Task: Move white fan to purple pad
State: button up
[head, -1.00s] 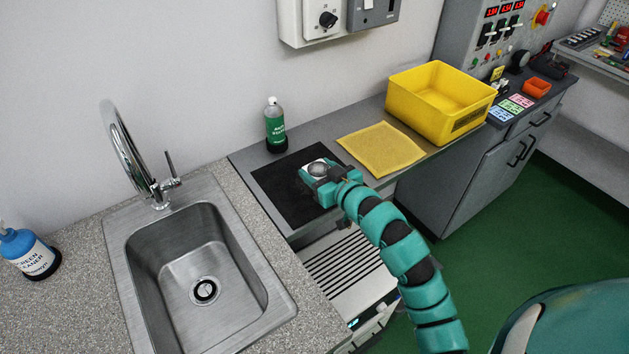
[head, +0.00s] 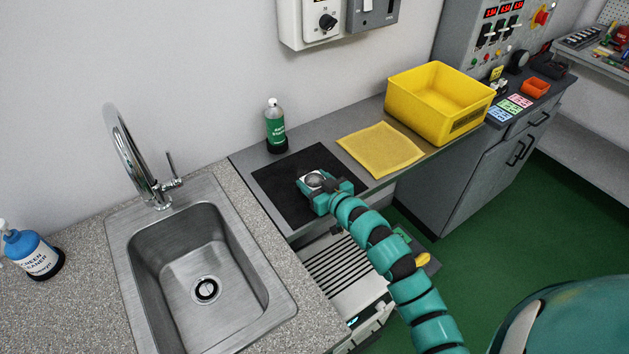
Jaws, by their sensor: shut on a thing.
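The white fan (head: 314,179), a small square thing with a grey round middle, is at the tip of my gripper (head: 318,187). My gripper is shut on it, over the black mat on the bench. I cannot tell whether the fan touches the mat. Small coloured pads lie on the far right bench: a pink one (head: 521,100), a green one (head: 511,107) and a light blue one (head: 500,115). I cannot make out a clearly purple pad.
The black mat (head: 275,185) has a green-labelled bottle (head: 275,128) behind it. A yellow mesh mat (head: 380,149) and a tall yellow bin (head: 412,104) stand between my gripper and the pads. An orange tray (head: 536,88) sits behind the pads. A sink (head: 170,270) is at left.

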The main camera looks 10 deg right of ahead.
jog(key=shift+f, duration=0.15)
jog(key=o, duration=1)
